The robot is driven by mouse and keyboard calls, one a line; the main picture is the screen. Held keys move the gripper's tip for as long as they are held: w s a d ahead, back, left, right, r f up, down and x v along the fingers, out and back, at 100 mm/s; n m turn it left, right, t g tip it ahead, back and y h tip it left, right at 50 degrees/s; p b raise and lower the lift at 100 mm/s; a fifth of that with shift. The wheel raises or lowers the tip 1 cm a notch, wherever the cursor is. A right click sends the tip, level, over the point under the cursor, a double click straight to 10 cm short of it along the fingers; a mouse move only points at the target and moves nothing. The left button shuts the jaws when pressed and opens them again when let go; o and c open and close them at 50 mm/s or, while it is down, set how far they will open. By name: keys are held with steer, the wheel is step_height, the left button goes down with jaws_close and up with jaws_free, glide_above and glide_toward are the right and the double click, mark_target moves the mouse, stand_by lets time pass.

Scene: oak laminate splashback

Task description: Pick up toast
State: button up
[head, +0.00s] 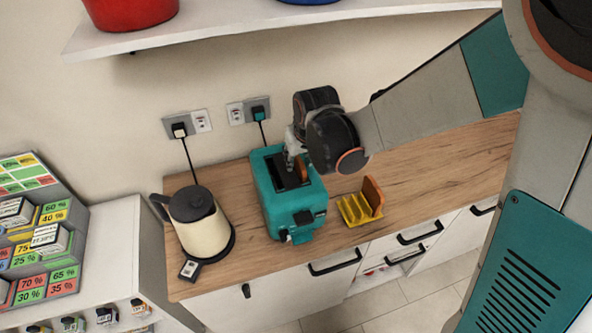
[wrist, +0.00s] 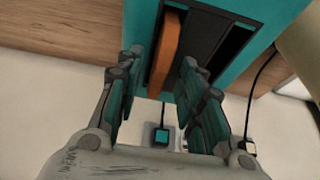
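A brown slice of toast (wrist: 166,48) stands upright in one slot of the teal toaster (head: 290,208); a small part of it (head: 302,168) shows in the head view. The toaster's other slot looks empty in the wrist view. My gripper (wrist: 162,65) is open, with its fingers on either side of the toast's end and gaps between. In the head view my gripper (head: 290,165) is just above the toaster's top and partly hidden by my wrist. Another brown slice (head: 373,193) stands in a yellow rack (head: 354,211) right of the toaster.
A cream kettle (head: 200,223) with a dark lid stands left of the toaster. Wall sockets (head: 248,112) with plugs and cords are behind. A shelf (head: 230,34) with red and blue pots hangs above. The wooden counter (head: 440,158) is clear to the right.

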steer(key=shift+w+f, duration=0.1)
steer(key=shift+f, duration=0.35)
steer(key=shift+r, duration=0.15)
steer(key=shift+d, duration=0.1)
jaws_close()
steer(key=shift+r, duration=0.15)
